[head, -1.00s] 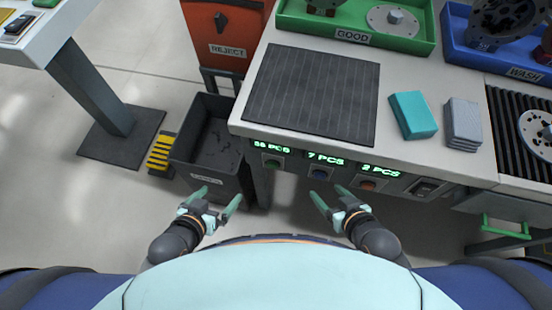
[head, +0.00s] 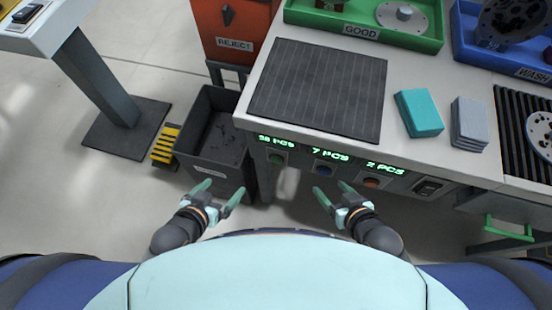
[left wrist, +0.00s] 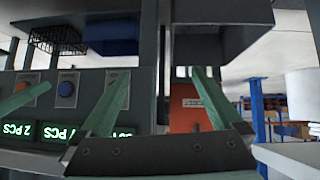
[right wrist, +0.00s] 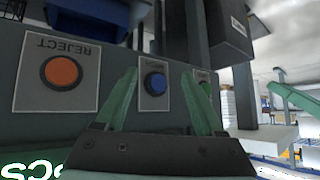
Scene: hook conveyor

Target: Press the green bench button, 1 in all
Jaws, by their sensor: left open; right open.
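The green button (head: 276,159) is on the bench's front panel, under a lit counter display, leftmost of the round buttons. In the right wrist view the green button (right wrist: 206,90) is partly hidden behind a finger. In the left wrist view a finger covers its place. My left gripper (head: 221,188) is open and empty, left of the green button and in front of the dark bin. My right gripper (head: 331,187) is open and empty, just in front of the panel below the blue button (head: 323,170). Neither gripper touches a button.
An orange-red button (head: 371,182) and a dark switch (head: 428,187) sit further right on the panel. A dark bin (head: 211,137) stands left of the bench.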

